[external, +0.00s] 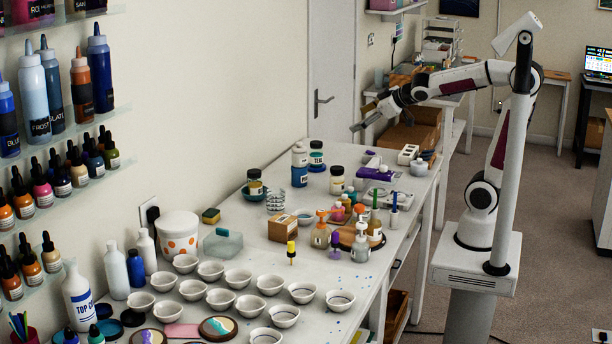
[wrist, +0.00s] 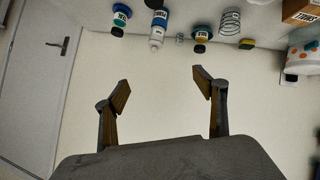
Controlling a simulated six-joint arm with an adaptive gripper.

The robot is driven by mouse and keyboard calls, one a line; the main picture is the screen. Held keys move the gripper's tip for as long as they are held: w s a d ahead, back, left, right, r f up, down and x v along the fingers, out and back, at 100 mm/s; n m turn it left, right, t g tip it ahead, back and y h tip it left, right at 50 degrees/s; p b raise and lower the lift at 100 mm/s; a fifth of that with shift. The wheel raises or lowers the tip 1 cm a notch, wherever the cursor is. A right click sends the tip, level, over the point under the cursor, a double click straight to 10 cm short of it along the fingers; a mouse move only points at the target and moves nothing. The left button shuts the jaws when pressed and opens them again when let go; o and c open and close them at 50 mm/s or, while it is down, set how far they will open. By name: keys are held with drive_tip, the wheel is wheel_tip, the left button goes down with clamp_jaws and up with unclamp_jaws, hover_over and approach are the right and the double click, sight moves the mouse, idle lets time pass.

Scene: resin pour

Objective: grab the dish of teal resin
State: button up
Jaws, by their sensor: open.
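Several small white dishes (external: 237,278) stand in rows on the near part of the white table in the external view. My gripper (external: 362,117) is open and empty, raised beyond the far end of the table and well away from the dishes. Its two fingers are spread in the wrist view (wrist: 161,78), with no dish between them.
Wooden rounds (external: 217,327) lie at the near edge. Wall shelves of bottles (external: 55,85) overhang the left side.

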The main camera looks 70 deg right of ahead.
drive_tip(key=w+a+f+n+t+y, duration=0.15)
drive_tip(key=w+n+y, duration=0.25)
drive_tip(key=w, duration=0.6)
drive_tip(key=w+a+f+n+t+y, duration=0.1)
drive_tip(key=w+a+f+n+y, duration=0.25)
drive_tip(key=w, duration=0.65)
drive_tip(key=s+a+f+n+g+y, duration=0.1)
drive_tip(key=s+f+n+g+y, duration=0.1)
drive_tip(key=f, duration=0.4)
drive_tip(key=s+a+f+n+g+y, duration=0.1)
drive_tip(key=s+f+n+g+y, duration=0.1)
drive_tip(key=s+f+g+y, duration=0.1)
drive_tip(key=s+a+f+n+g+y, duration=0.1)
drive_tip(key=s+f+n+g+y, duration=0.1)
drive_tip(key=f, duration=0.7)
drive_tip(key=shift+s+f+n+g+y, duration=0.15)
drive_tip(key=shift+s+g+y, duration=0.3)
drive_tip(key=shift+g, duration=0.5)
drive_tip(key=shift+s+r+n+g+y, duration=0.1)
drive_tip(key=shift+s+g+y, duration=0.1)
drive_tip(key=shift+s+g, duration=0.55)
drive_tip(key=shift+s+f+g, duration=0.1)
drive_tip(key=shift+f+g, duration=0.15)
drive_tip(key=shift+g, duration=0.1)
drive_tip(key=shift+a, duration=0.1)
hover_over(305, 217)
drive_tip(key=s+d, duration=0.2)
drive_tip(key=d, duration=0.1)
drive_tip(key=shift+d+f, duration=0.2)
drive_tip(key=shift+f, duration=1.25)
